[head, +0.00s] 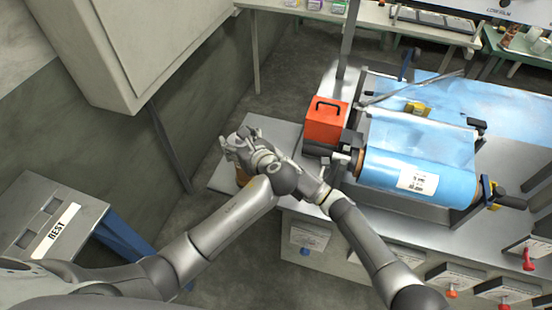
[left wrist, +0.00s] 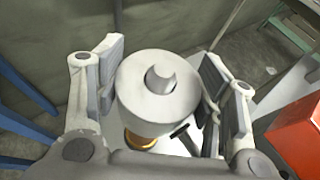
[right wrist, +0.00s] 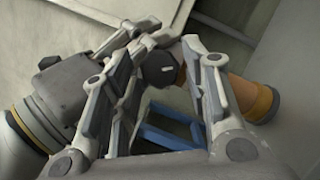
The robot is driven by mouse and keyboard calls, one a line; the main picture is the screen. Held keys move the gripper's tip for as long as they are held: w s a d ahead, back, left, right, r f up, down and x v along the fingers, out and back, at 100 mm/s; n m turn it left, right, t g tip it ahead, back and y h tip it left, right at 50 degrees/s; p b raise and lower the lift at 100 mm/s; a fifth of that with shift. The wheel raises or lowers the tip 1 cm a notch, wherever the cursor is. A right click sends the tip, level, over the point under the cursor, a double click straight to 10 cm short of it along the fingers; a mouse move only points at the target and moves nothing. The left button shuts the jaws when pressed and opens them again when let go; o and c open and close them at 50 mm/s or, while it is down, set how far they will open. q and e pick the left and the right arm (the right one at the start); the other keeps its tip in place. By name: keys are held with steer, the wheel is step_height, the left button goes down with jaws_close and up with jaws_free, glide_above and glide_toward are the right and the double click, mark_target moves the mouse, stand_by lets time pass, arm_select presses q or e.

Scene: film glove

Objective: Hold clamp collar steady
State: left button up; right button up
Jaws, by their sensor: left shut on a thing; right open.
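In the left wrist view, a round pale grey collar (left wrist: 138,98) with a shaft end in its middle sits between the fingers of my left gripper (left wrist: 160,62), which is shut on it. The same gripper (head: 240,146) shows in the head view above the left end of the bench. A brass-coloured part (left wrist: 141,140) and a dark T-shaped handle (left wrist: 184,134) show below the collar. My right gripper (right wrist: 167,48) is open close by. A dark knob with a white mark (right wrist: 158,70) shows between its fingers. The collar is hidden by the grippers in the head view.
A red box (head: 325,125) and a blue film roll (head: 420,160) are on the machine to the right. A stand labelled REST (head: 57,231) is at lower left. The floor between is clear.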

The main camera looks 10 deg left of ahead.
steer(key=c, duration=0.7)
steer(key=shift+r+m+t+h, duration=0.1)
steer(key=shift+m+t+h, duration=0.4)
steer(key=shift+m, duration=1.2)
steer(key=shift+c, duration=0.3)
steer(key=o, duration=0.8)
steer(key=shift+c, duration=0.2)
steer(key=v, duration=1.2)
steer(key=shift+r, duration=0.25)
steer(key=shift+d, duration=0.1)
